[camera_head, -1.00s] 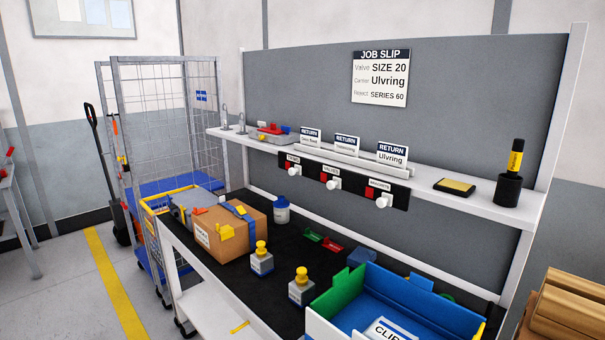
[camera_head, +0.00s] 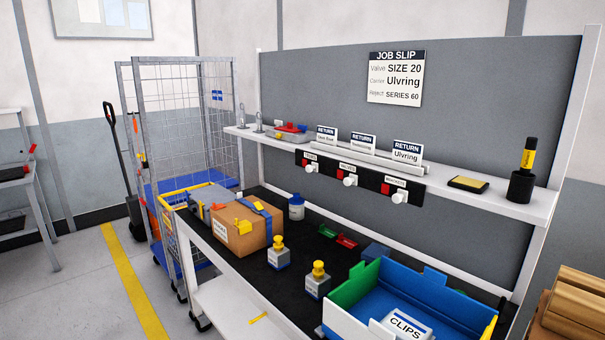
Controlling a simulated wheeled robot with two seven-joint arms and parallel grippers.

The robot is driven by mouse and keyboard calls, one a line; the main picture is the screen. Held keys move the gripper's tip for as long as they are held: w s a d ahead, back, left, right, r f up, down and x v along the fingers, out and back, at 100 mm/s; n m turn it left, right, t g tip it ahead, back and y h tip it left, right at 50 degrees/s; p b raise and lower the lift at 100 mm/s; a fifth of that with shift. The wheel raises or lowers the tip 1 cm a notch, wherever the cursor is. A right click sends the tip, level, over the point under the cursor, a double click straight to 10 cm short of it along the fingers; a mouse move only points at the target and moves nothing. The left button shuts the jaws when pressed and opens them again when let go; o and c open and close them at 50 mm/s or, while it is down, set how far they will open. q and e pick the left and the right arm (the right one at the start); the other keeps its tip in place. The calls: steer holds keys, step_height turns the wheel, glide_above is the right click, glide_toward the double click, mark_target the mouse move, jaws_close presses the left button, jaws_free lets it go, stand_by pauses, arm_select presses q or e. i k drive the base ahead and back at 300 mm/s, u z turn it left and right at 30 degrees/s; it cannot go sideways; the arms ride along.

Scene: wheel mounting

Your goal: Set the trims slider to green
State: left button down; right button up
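A black strip under the shelf carries three slider controls, each with a white knob and a red patch. The left slider (camera_head: 309,169) has a small label that seems to read trims, though it is too small to be sure. Its white knob sits close to its red patch. The middle slider (camera_head: 350,180) and the right slider (camera_head: 399,197) have their knobs to the right of their red patches. No green patch can be made out on any of them. Neither of my grippers is in view.
Below the strip, the black bench top holds a cardboard box (camera_head: 246,228), two yellow-topped grey blocks (camera_head: 279,258), a blue-capped bottle (camera_head: 296,210) and a large blue bin (camera_head: 405,290). The shelf (camera_head: 455,196) above carries return cards. A wire cage trolley (camera_head: 190,120) stands left.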

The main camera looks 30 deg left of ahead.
mark_target(314, 168)
steer(key=k, duration=1.2)
steer(key=u, duration=0.35)
steer(key=i, duration=0.4)
steer(key=u, duration=0.9)
steer(key=i, duration=0.85)
steer(key=z, duration=0.55)
steer(key=i, duration=0.9)
steer(key=z, duration=0.9)
